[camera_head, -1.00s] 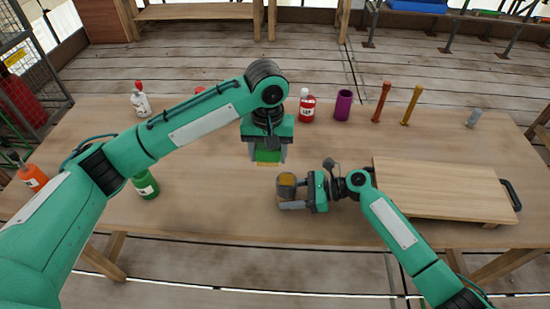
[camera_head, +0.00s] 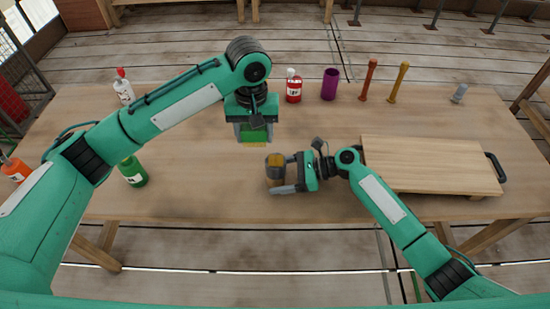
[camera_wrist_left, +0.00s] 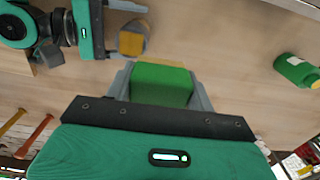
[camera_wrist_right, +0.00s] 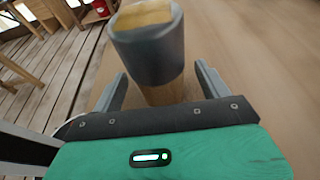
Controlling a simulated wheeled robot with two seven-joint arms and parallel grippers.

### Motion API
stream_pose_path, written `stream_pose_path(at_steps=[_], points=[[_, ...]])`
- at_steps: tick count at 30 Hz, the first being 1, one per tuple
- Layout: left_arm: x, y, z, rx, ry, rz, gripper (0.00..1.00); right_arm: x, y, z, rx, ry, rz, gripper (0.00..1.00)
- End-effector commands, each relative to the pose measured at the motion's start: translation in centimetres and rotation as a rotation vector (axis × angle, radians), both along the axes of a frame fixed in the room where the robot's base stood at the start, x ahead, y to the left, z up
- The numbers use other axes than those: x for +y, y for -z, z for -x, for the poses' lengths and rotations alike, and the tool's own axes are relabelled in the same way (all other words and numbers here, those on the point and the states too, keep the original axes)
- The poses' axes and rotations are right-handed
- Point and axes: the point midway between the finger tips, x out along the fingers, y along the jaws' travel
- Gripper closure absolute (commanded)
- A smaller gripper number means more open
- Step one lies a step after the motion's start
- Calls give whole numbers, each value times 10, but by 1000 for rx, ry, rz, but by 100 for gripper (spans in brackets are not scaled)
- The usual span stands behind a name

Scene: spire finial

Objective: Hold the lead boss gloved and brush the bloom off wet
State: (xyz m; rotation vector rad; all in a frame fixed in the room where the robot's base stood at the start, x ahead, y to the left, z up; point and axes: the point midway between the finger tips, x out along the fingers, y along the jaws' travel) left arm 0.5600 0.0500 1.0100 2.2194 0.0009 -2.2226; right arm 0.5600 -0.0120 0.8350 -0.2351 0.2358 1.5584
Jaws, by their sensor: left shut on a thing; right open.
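The boss (camera_head: 275,168) is a short grey cylinder with a yellowish top and a wood-brown lower part. It appears upright between the fingers of my right gripper (camera_head: 283,174). In the right wrist view the boss (camera_wrist_right: 148,45) has a gap to each finger, and that gripper (camera_wrist_right: 160,90) is open. My left gripper (camera_head: 254,130) points down above and left of the boss, shut on a green block-shaped brush (camera_head: 256,135) with yellow bristles underneath. The left wrist view shows the brush (camera_wrist_left: 162,84) between the fingers, apart from the boss (camera_wrist_left: 132,40). No glove is evident.
A wooden board (camera_head: 430,163) with a dark handle lies right of the boss. A green bottle (camera_head: 133,172) stands left. A red bottle (camera_head: 293,87), purple cup (camera_head: 329,85) and two upright turned pieces (camera_head: 368,80) line the back. The front middle of the table is clear.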

Motion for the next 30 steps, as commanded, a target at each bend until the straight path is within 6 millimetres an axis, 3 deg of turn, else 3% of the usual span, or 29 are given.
stream_pose_path(at_steps=[5, 18, 23, 30], points=[[0, 0, 0, 0, 0, 0, 64, -19, -5, 0, 1, 1, 2, 23], [0, 0, 0, 0, 0, 0, 64, -100, -30, 0, 1, 1, 2, 23], [0, 0, 0, 0, 0, 0, 64, -112, -34, 0, 0, 0, 1, 23], [0, 0, 0, 0, 0, 0, 64, -114, -35, 0, 0, 0, 1, 23]])
